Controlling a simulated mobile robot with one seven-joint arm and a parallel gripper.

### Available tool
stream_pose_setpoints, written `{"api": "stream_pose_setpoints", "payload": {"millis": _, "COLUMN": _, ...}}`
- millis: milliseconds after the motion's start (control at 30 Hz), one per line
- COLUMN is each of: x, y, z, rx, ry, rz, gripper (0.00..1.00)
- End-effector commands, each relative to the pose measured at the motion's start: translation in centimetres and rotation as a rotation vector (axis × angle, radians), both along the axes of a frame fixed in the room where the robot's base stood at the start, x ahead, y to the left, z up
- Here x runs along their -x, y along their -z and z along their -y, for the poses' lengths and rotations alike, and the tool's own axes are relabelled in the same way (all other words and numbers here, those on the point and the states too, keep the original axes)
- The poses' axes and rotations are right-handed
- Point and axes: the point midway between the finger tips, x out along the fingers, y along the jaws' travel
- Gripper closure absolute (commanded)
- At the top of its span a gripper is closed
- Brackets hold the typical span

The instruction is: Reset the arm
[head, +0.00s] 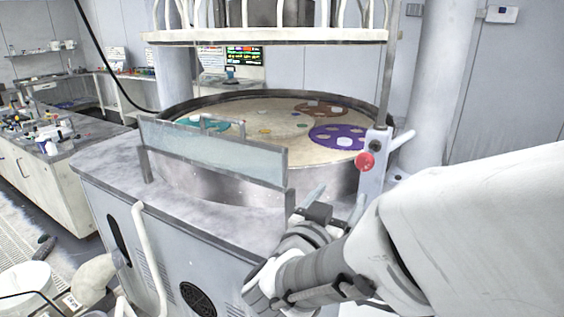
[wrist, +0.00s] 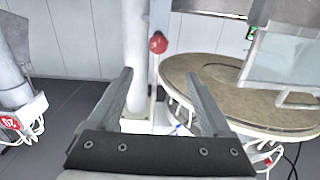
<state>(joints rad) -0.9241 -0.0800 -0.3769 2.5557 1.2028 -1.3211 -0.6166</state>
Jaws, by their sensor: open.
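My gripper (wrist: 160,105) is open in the wrist view, with its two fingers apart and nothing between them. In the head view my gripper (head: 338,200) is near the front right corner of the polishing machine, beside the clear guard panel (head: 220,152). My white arm comes in from the right. The round polishing platen (head: 270,148) has a beige surface and a metal rim. A purple disc (head: 337,129), a brown disc (head: 318,109) and a teal disc (head: 215,120) lie on it. Part of the machine's front is hidden behind my arm.
A red knob (head: 365,161) sits on a grey post at the platen's right; it also shows in the wrist view (wrist: 158,43). An upper plate (head: 265,37) hangs over the platen. A cluttered bench (head: 45,160) and a white bucket (head: 28,287) are at left.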

Motion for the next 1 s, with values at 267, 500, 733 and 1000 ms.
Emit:
{"api": "stream_pose_setpoints", "payload": {"millis": 267, "x": -2.5, "y": -0.8, "z": -2.5, "rx": -0.194, "ry": -0.246, "rz": -0.044, "gripper": 0.17}}
{"api": "stream_pose_setpoints", "payload": {"millis": 500, "x": -2.4, "y": -2.2, "z": -6.1, "rx": -0.34, "ry": -0.53, "rz": -0.157, "gripper": 0.17}}
{"api": "stream_pose_setpoints", "payload": {"millis": 733, "x": 0.8, "y": -2.7, "z": -7.9, "rx": -0.382, "ry": -0.719, "rz": -0.339, "gripper": 0.17}}
{"api": "stream_pose_setpoints", "payload": {"millis": 1000, "x": 7.2, "y": -1.4, "z": -6.4, "rx": -0.351, "ry": -0.762, "rz": -0.645, "gripper": 0.17}}
